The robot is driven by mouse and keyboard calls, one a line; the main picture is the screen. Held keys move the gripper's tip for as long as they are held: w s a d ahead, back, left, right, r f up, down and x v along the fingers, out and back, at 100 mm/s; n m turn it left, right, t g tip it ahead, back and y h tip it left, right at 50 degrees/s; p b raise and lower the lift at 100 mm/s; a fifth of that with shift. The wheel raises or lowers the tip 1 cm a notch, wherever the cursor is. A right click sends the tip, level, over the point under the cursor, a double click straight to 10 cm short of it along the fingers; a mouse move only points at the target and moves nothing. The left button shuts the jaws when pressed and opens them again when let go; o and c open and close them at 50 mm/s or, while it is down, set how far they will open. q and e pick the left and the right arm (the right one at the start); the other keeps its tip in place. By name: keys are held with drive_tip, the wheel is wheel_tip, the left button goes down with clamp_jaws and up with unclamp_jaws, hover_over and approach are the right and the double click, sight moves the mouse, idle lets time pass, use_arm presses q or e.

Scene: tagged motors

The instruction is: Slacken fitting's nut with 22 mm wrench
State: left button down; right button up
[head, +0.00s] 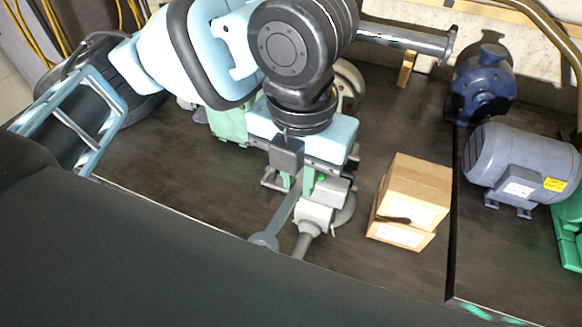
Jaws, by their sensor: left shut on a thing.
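My left gripper (298,184) comes down from the top of the head view and is shut on a grey wrench (281,217). The wrench slants down and left from the fingers to a rounded end near the bench's front edge. A grey vise-like metal body (315,215) stands just right of the wrench, with a rod pointing towards the front edge. The fitting and its nut cannot be made out; the gripper and arm cover that area. Whether the wrench's far end sits on a nut is hidden. My right gripper is not in view.
Two stacked cardboard boxes (414,192) stand right of the vise-like body on the dark bench (200,182). A grey-blue motor (515,160) and a dark blue pump-like unit (482,85) stand farther right. The bench left of the gripper is mostly clear.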

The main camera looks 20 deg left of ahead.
use_arm(q)
drive_tip(key=shift+d+n, duration=0.5)
drive_tip(key=shift+d, duration=0.1)
drive_tip(key=shift+d+n, duration=1.1)
drive_tip(key=shift+n, duration=0.1)
drive_tip(key=shift+a, duration=0.15)
drive_tip(key=shift+a+m, duration=0.25)
drive_tip(key=shift+m, duration=0.15)
drive_tip(key=shift+r, duration=0.8)
drive_tip(key=shift+r, duration=0.9)
drive_tip(key=shift+a, duration=0.1)
